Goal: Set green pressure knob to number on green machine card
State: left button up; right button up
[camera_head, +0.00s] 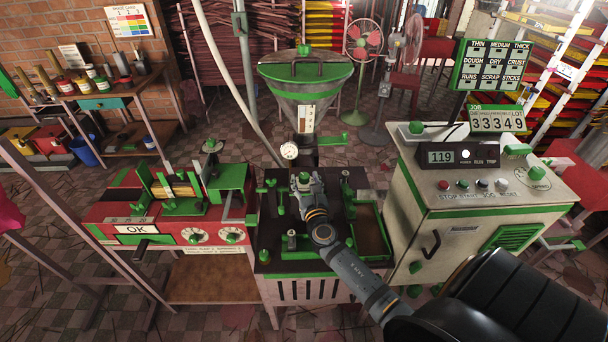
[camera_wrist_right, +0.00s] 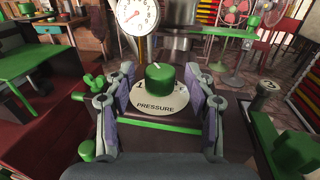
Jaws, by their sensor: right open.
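The green pressure knob (camera_wrist_right: 160,78) stands on a white round dial plate marked PRESSURE (camera_wrist_right: 155,108). Its white pointer mark points up and a little left in the right wrist view. In the head view my right gripper (camera_head: 305,184) is over the middle machine and hides the knob. A white card (camera_head: 306,119) hangs on the green-rimmed hopper; its writing is too small to read. My left gripper is not in view.
A white pressure gauge (camera_head: 289,151) rises behind the knob. A red machine (camera_head: 170,235) with dials and an OK sign stands left. A cream control cabinet (camera_head: 480,190) reading 119 stands right. A green-edged tray (camera_head: 372,232) lies right of the gripper.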

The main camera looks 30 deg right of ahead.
jog(key=shift+x, duration=1.1)
jog(key=shift+c, duration=0.5)
grip_shut()
